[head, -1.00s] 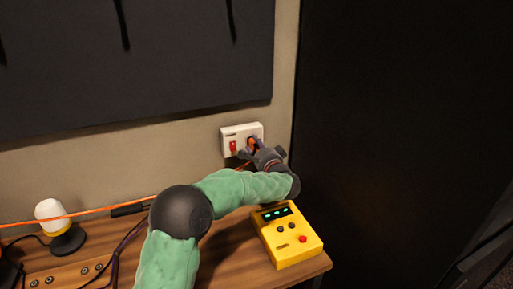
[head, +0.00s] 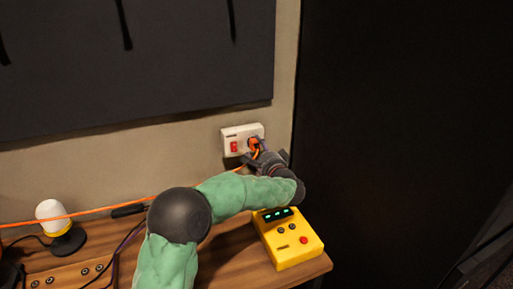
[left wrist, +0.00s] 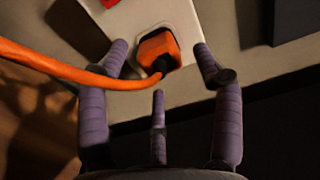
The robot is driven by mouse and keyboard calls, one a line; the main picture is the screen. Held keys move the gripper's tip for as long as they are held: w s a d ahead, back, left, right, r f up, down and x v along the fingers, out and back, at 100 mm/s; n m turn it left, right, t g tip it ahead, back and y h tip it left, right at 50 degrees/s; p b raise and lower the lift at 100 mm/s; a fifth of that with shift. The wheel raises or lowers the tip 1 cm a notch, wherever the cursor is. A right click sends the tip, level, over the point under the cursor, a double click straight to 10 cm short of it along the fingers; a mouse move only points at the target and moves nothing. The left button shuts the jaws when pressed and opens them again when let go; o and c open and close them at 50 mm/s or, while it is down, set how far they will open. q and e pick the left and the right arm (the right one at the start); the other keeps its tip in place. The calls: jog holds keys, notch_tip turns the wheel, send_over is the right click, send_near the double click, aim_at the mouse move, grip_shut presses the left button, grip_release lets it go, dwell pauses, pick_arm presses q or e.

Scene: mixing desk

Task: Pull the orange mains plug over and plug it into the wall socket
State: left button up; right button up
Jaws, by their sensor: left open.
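The orange mains plug (head: 254,144) sits in the white wall socket (head: 241,133), at the socket's right side. In the left wrist view the plug (left wrist: 158,50) is seated in the round recess of the socket plate (left wrist: 184,17), and its orange cable (left wrist: 60,66) runs off to the left. My left gripper (head: 258,153) is just in front of the plug. Its purple fingers (left wrist: 162,62) are spread open around the plug, with a gap on each side. My right gripper is not in view.
A red switch (head: 234,147) is on the socket's left half. A yellow box with a lit display (head: 289,240) stands on the wooden desk (head: 226,262), below my left forearm. A white lamp (head: 52,212) is at far left. A dark panel (head: 390,130) fills the right.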

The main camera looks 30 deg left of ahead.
pick_arm(q)
jog(key=v, duration=0.9)
jog(key=shift+s+d, duration=0.15)
jog(key=shift+d, duration=0.1)
